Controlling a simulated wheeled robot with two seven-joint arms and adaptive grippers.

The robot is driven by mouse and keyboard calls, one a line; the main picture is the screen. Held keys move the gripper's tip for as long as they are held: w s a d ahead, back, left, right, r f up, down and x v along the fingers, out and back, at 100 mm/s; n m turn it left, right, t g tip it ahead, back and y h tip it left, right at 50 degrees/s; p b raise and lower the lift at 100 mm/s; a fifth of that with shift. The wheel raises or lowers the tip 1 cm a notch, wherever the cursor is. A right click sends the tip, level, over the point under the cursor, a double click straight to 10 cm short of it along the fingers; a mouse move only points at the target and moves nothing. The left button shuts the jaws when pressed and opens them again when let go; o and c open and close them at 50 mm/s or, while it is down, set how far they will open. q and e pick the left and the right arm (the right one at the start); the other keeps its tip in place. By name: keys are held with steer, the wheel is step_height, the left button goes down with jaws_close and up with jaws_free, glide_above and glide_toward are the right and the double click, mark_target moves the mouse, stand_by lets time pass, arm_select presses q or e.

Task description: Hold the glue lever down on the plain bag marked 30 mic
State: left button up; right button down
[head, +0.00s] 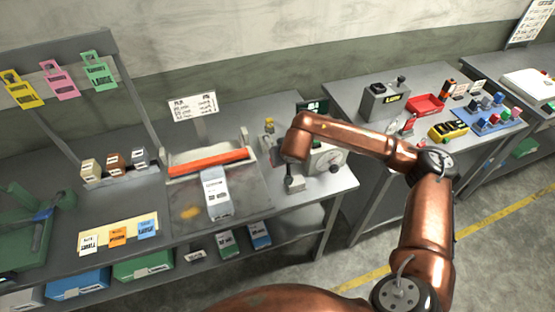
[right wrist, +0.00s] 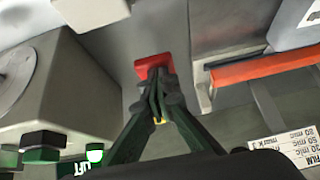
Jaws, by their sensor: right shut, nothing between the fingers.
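A pale bag (head: 216,190) with a dark printed label lies in front of the orange bar (head: 208,162) of the sealing unit; its print is too small to read. The orange bar also shows at the right of the right wrist view (right wrist: 265,66). My right gripper (head: 294,184) is right of the bag and bar, pointing down beside the dial box. In the right wrist view its fingers (right wrist: 156,88) are shut and empty, with their tips at a red pad (right wrist: 153,66). I cannot tell whether they press it. My left gripper is out of view.
The dial box (head: 328,160) stands close to my right gripper; a lit green button (right wrist: 95,155) shows near it. A sign (head: 193,106) listing film values stands behind the bar. Cards (head: 118,236) and small blocks (head: 115,163) lie to the left.

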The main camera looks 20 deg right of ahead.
steer(key=p+v, duration=0.1)
steer(key=v, duration=1.2)
steer(key=shift+w+r, duration=0.15)
